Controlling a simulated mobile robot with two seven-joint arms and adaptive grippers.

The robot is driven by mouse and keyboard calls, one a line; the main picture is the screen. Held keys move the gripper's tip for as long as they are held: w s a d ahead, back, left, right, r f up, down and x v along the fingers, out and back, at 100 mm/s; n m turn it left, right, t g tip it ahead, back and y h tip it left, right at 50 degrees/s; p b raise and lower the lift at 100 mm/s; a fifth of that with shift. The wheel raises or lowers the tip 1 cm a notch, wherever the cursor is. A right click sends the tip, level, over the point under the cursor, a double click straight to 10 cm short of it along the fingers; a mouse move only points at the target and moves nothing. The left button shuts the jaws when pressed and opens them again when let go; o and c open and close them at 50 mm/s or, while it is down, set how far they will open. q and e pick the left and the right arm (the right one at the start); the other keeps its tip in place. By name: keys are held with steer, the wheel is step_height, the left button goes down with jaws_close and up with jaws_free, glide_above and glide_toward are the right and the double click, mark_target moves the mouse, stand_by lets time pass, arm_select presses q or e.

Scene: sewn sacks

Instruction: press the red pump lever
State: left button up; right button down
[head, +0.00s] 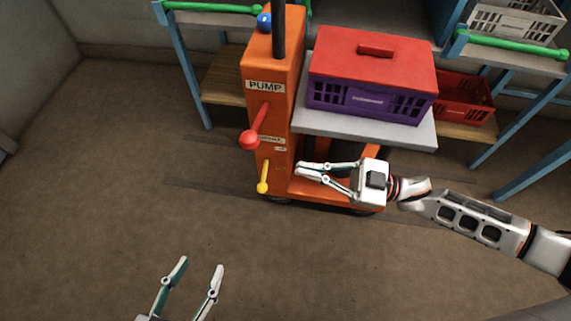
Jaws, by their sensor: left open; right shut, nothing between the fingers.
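The red pump lever (256,127) sticks out from the front of an orange lift cart column (272,100), under a white PUMP label (265,87). It ends in a round red knob. A yellow lever (264,178) sits lower on the same column. My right gripper (299,171) is shut and empty. Its fingertips point left, just right of the column and lower than the red lever, apart from the knob. My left gripper (200,263) is open and empty at the bottom of the head view, well below the cart, over the floor.
The cart's grey platform (415,136) carries a purple crate (365,103) with a red lid (372,62). Behind stand blue-legged racks with green rails (515,46), a red crate (465,97) and a grey crate (515,20). The floor (110,190) at left is clear.

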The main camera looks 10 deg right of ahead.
steer(key=v, duration=0.3)
steer(key=shift+s+d+r, duration=0.1)
steer(key=shift+d+r, duration=0.05)
steer(key=shift+d, duration=0.05)
stand_by(0.4)
